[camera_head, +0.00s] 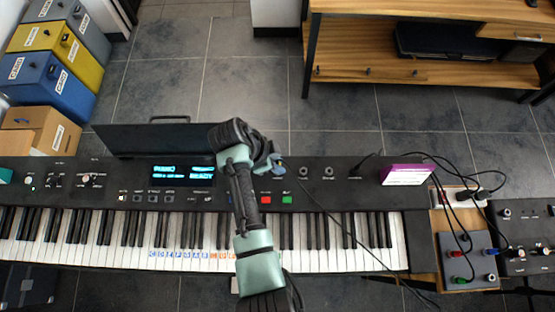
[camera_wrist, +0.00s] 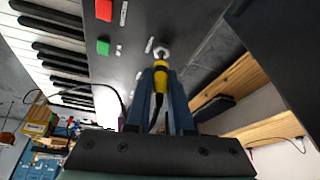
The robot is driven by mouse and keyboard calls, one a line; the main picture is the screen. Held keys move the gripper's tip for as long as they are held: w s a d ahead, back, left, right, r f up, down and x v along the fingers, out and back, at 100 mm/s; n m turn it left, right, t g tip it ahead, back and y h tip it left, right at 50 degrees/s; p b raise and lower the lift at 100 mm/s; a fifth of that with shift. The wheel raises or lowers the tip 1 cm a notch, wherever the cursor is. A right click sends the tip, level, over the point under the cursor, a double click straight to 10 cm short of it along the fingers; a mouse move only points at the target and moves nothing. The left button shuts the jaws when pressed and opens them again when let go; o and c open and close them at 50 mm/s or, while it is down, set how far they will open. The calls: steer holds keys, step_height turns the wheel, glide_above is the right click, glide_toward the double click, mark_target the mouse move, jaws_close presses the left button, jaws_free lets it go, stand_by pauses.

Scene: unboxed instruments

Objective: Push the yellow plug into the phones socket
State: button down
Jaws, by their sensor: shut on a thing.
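The yellow plug (camera_wrist: 161,68) is held between the two blue fingers of my gripper (camera_wrist: 161,75) in the wrist view, with its black cable running back between them. Its front end is lined up with a round silver socket (camera_wrist: 161,51) on the dark keyboard panel. The plug's tip is hidden at the socket; I cannot tell how deep it sits, and the socket's label is too small to read. In the head view my gripper (camera_head: 277,164) is over the panel's back strip, above the red and green buttons; the plug is mostly hidden there.
The keyboard (camera_head: 120,236) spans the front. Two more sockets (camera_head: 305,171) and (camera_head: 328,171) lie to the gripper's right, then a plugged cable and a purple-edged box (camera_head: 405,175). Loose black cables cross the right side. Storage boxes (camera_head: 45,85) stand at left.

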steer(key=shift+f+b, duration=0.95)
steer(key=shift+f, duration=0.2)
steer(key=c, duration=0.7)
jaws_free()
steer(key=shift+r, duration=0.15)
